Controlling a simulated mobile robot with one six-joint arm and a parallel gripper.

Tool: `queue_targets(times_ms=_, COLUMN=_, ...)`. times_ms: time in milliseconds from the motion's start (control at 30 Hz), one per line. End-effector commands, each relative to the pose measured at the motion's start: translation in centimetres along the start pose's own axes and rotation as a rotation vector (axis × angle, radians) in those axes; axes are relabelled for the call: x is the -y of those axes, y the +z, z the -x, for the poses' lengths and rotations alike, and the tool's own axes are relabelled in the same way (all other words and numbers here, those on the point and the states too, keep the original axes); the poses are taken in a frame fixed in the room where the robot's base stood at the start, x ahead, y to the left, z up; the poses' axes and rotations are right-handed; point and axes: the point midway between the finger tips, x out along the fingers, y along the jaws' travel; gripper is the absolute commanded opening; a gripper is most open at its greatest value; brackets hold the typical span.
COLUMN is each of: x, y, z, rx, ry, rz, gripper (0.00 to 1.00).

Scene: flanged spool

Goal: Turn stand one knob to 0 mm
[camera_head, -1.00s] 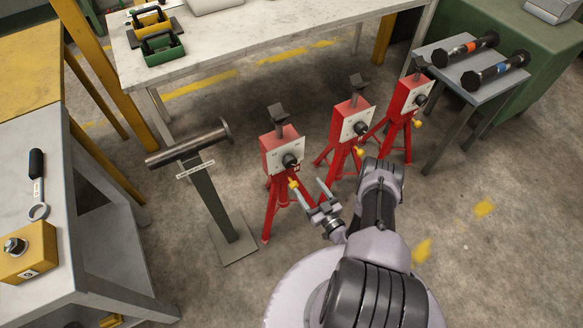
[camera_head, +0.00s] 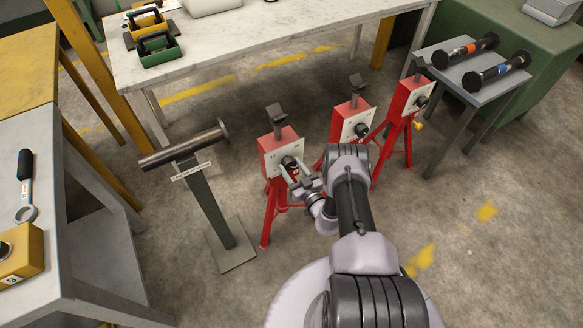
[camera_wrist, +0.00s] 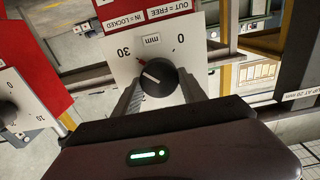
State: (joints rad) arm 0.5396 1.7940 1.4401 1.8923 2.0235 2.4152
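The leftmost red stand (camera_head: 281,150) has a white dial plate and a black knob (camera_head: 288,163); its number is not readable to me. In the wrist view the black knob (camera_wrist: 158,78) sits on the dial plate (camera_wrist: 118,66), marked 30 on the left, 0 on the right, and mm. The knob's white line points up-left, toward the 30 side, near a small red mark. My gripper (camera_head: 293,175) is at this stand. In the wrist view its fingers (camera_wrist: 158,85) are open, one on each side of the knob; contact is not clear.
Two more red stands, the middle one (camera_head: 351,122) and the right one (camera_head: 410,98), stand close by to the right. A grey post holding a dark bar (camera_head: 185,150) is at left. A white-topped table (camera_head: 270,35) is behind. Open floor lies at lower right.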

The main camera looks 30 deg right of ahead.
Motion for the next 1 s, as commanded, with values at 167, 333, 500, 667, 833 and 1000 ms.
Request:
queue_targets(times_ms=167, x=0.02, y=0.03, z=0.02, rx=0.0, ry=-0.001, rz=0.0, gripper=0.09)
queue_targets(times_ms=333, x=0.03, y=0.08, z=0.02, rx=0.0, ry=-0.001, rz=0.013, gripper=0.09)
queue_targets(times_ms=500, x=0.05, y=0.18, z=0.0, rx=0.001, ry=-0.002, rz=0.075, gripper=0.09)
queue_targets(times_ms=667, x=0.09, y=0.31, z=-0.01, rx=0.001, ry=-0.002, rz=0.186, gripper=0.09)
queue_targets(times_ms=833, x=0.1, y=0.27, z=-0.01, rx=0.0, ry=-0.001, rz=0.343, gripper=0.09)
queue_targets(times_ms=1000, x=0.15, y=0.22, z=0.01, rx=0.001, ry=-0.001, rz=0.504, gripper=0.09)
